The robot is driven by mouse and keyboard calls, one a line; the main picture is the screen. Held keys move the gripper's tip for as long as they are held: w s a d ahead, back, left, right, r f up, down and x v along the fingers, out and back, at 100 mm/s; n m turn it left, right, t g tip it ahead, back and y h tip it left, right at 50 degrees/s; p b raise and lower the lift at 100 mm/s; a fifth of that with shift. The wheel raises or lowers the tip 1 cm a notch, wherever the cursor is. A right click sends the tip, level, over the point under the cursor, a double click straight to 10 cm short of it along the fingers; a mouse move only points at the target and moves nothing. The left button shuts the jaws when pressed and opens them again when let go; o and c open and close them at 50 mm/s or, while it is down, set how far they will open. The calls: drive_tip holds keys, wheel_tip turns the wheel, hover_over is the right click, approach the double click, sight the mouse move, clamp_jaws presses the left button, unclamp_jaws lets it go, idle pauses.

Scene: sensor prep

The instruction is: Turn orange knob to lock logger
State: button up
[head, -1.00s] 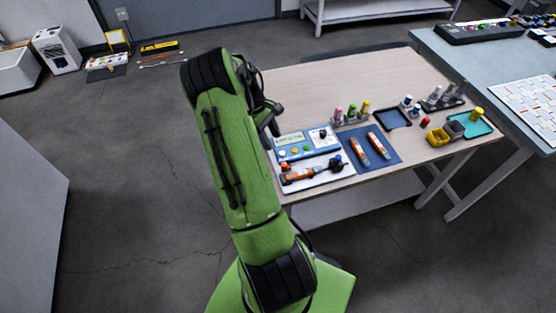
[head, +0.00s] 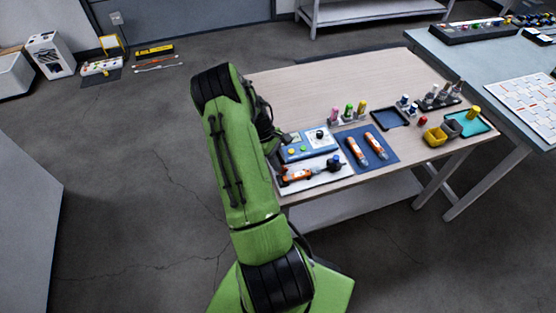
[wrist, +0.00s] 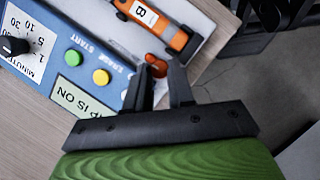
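The orange knob (wrist: 157,66) shows in the wrist view at the edge of a white cradle (wrist: 203,62). It lies between the tips of my gripper (wrist: 162,68), whose two fingers stand apart. I cannot tell whether they touch the knob. An orange and black logger (wrist: 160,22) marked B lies in the cradle just beyond the knob. In the head view the logger (head: 298,175) lies on the cradle at the table's front left edge. My arm hides most of the gripper there.
A blue timer panel (head: 298,153) with green and yellow buttons and a black dial stands behind the cradle. Two more orange loggers (head: 357,151) lie on a dark blue mat (head: 385,160) to the right. Small bottles, a tray and bins stand farther right.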

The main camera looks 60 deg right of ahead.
clamp_jaws()
drive_tip(key=m, duration=0.1)
drive_tip(key=m+y, duration=0.1)
drive_tip(key=m, duration=0.1)
drive_tip(key=m+b, duration=0.1)
drive_tip(key=shift+d+m+t+y, duration=0.25)
drive_tip(key=shift+m+t+y, duration=0.05)
drive_tip(key=shift+y, duration=0.1)
drive_tip(key=m, duration=0.2)
drive_tip(key=m+t+y, duration=0.1)
drive_tip(key=m, duration=0.1)
drive_tip(key=shift+s+d+m+b, duration=0.2)
drive_tip(key=shift+m+b, duration=0.1)
drive_tip(key=shift+b, duration=0.1)
drive_tip(key=m+t+y, duration=0.1)
drive_tip(key=m, duration=0.3)
drive_tip(key=shift+s+d, duration=0.1)
drive_tip(key=shift+s, duration=0.05)
drive_tip(key=shift+s+m+t+y+p, duration=0.15)
drive_tip(key=shift+m+t, duration=0.35)
drive_tip(key=shift+m, duration=0.7)
drive_tip(key=shift+s+m+t+y+p, duration=0.15)
drive_tip(key=shift+m+t, duration=0.35)
drive_tip(key=shift+m, duration=0.7)
drive_tip(key=shift+w, duration=0.1)
drive_tip(key=o, duration=0.7)
unclamp_jaws()
